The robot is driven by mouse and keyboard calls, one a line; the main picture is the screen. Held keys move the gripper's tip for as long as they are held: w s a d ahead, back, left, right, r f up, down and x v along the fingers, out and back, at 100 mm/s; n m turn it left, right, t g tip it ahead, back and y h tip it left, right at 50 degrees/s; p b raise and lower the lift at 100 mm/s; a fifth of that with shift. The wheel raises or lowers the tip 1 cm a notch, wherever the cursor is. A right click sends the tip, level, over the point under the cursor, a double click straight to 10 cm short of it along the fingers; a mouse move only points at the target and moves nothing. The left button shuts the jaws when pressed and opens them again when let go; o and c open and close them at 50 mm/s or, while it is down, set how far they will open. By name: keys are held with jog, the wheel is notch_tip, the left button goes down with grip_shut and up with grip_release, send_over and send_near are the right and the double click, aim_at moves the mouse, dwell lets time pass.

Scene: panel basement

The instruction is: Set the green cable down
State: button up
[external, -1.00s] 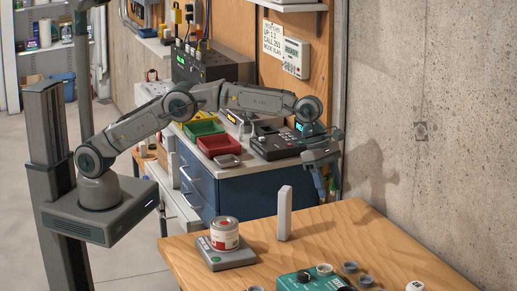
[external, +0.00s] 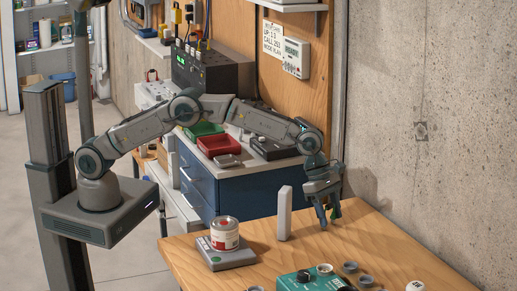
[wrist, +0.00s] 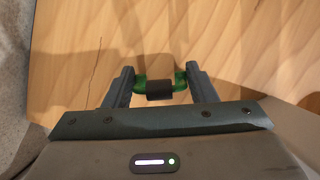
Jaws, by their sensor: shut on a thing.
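The green cable (wrist: 180,80), with a dark sleeve around its middle, is between the fingers of my gripper (wrist: 160,86) in the wrist view. My gripper is shut on it. In the external view my gripper (external: 328,222) points down just above the far right part of the wooden table (external: 370,250). A bit of green (external: 336,212) shows beside the fingers there; most of the cable is hidden by them. I cannot tell whether the cable touches the table.
A white upright block (external: 284,213) stands left of my gripper. A can (external: 224,233) sits on a grey scale (external: 226,257). A teal box (external: 300,281) and several grey round pieces stand at the front. The concrete wall (external: 430,130) is to the right. Bare table lies below my gripper.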

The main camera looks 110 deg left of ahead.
jog(key=o, duration=1)
jog(key=shift+f, duration=0.1)
jog(key=shift+c, duration=0.2)
jog(key=v, duration=1.1)
jog(key=s+d+r+m, duration=0.3)
jog(key=s+r+m, duration=0.4)
jog(key=s+m, duration=0.5)
jog(key=s+d+f+m+y, duration=0.1)
jog(key=s+d+f+m, duration=0.1)
jog(key=s+m, duration=0.7)
jog(key=s+d+f+m+g, duration=0.1)
jog(key=s+f+m, duration=0.3)
jog(key=s, duration=2.2)
jog(key=d+m, duration=0.1)
jog(key=m, duration=0.5)
jog(key=shift+s+m+y+b, duration=0.2)
jog(key=shift+m+y+b, duration=0.1)
jog(key=shift+y+b, duration=0.1)
